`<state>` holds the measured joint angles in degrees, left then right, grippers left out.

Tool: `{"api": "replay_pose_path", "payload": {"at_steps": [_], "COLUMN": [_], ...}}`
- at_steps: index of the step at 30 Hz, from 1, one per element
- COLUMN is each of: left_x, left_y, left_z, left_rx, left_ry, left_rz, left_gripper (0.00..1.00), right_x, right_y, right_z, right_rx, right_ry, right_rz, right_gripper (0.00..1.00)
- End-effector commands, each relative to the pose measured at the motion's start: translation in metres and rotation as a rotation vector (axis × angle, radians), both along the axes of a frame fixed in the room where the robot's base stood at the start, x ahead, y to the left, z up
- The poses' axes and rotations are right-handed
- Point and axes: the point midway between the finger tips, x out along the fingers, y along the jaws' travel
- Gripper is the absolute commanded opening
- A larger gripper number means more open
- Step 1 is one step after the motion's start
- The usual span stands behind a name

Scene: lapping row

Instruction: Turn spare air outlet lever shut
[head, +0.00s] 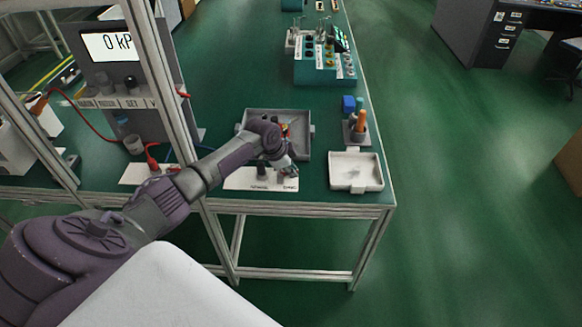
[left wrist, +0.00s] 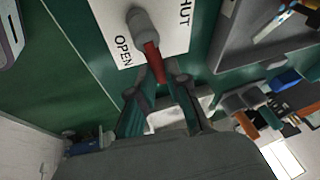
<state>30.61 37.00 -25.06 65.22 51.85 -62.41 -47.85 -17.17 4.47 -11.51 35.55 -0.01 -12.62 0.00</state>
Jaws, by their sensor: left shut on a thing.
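The spare air outlet's red lever (left wrist: 152,62) extends from a grey round valve body (left wrist: 142,24) on a white plate (left wrist: 170,38). The plate carries the words OPEN, left of the lever, and SHUT, to its upper right. My left gripper (left wrist: 157,85) has its two fingers on either side of the lever's outer end and is shut on it. In the head view my left gripper (head: 287,168) is low over the right part of the white plate (head: 236,182) near the table's front edge, mostly hiding the lever. My right gripper is in neither view.
A grey tray (head: 306,138) lies just behind the gripper. A white bin (head: 372,172) stands to the right, with a holder of orange-handled tools (head: 361,122) behind it. A metal frame post (head: 160,70) rises left of my forearm. A gauge panel (head: 110,45) reads 0 kP.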

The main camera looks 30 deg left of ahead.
Motion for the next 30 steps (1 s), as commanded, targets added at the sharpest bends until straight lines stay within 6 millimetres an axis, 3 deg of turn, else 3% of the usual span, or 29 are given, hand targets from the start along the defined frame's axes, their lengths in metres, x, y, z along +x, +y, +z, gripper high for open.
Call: {"api": "replay_pose_path", "payload": {"at_steps": [3,15,30], "left_x": [0.003,0.011,0.016], "left_y": [0.001,0.011,0.028], "left_z": [0.005,0.004,0.002], "left_rx": [-0.001,-0.001,-0.002], "left_ry": [0.000,-0.001,0.000], "left_rz": [0.106,0.485,0.959], "left_gripper": [0.00,0.00,0.00], "right_x": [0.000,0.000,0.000], "right_y": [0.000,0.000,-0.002], "right_z": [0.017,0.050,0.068], "right_rx": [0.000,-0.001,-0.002], "right_ry": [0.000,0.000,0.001], "right_rz": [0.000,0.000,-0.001], "right_gripper": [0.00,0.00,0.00]}}
